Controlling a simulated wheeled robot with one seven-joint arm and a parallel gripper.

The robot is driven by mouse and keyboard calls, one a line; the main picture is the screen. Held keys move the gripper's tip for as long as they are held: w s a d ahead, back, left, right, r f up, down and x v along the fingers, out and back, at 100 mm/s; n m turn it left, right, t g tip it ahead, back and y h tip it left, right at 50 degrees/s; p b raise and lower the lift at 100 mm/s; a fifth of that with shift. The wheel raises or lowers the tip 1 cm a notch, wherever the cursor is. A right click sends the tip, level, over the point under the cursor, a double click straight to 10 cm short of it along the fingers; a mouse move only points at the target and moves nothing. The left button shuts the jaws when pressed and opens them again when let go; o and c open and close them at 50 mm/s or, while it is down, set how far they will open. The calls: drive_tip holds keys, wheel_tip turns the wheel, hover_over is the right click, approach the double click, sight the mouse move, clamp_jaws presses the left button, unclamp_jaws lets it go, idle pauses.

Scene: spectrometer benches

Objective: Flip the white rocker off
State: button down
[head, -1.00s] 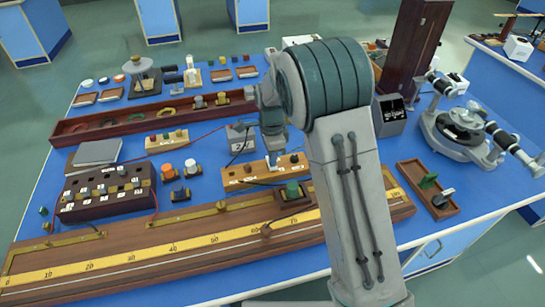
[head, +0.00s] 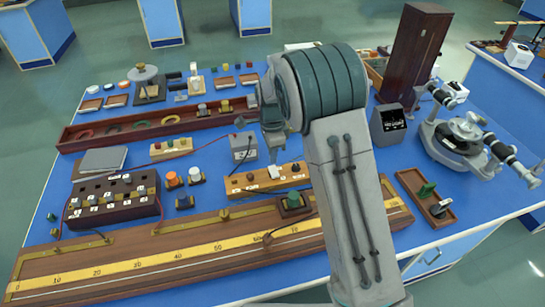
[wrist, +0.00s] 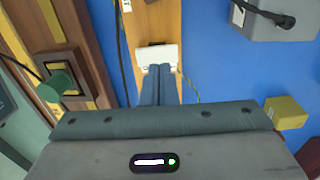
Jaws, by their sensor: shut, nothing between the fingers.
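The white rocker (head: 274,173) sits on a narrow light-wood strip (head: 243,184) in the middle of the bench. My gripper (wrist: 158,69) is shut and empty. Its two fingertips overlap the near edge of the rocker in that view; I cannot tell whether they touch it. In the head view my gripper (head: 275,148) is just above and behind the rocker, partly hidden by my arm. Which way the rocker is tipped is not clear.
A green knob (head: 292,198) on a dark square base stands on the long scaled board (head: 150,252), near the rocker. A grey box (head: 243,148) with cables stands behind the strip. A small yellow block (wrist: 286,112) shows at right in the wrist view. Blue bench surface between is clear.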

sight(274, 174)
wheel_tip(274, 174, up, 11)
drive_tip(key=w+b, duration=0.1)
drive_tip(key=shift+w+a+f, duration=0.2)
drive_tip(key=shift+a, duration=0.05)
drive_tip(key=shift+s+r+g, duration=0.1)
drive_tip(key=shift+s+g, duration=0.3)
drive_tip(key=shift+s, duration=0.3)
drive_tip(key=f, duration=0.4)
drive_tip(key=s+f+p, duration=0.1)
drive_tip(key=f, duration=0.4)
drive_tip(key=f+p, duration=0.1)
drive_tip(key=f, duration=0.4)
drive_tip(key=shift+s+d, duration=0.3)
drive_tip(key=shift+s, duration=0.1)
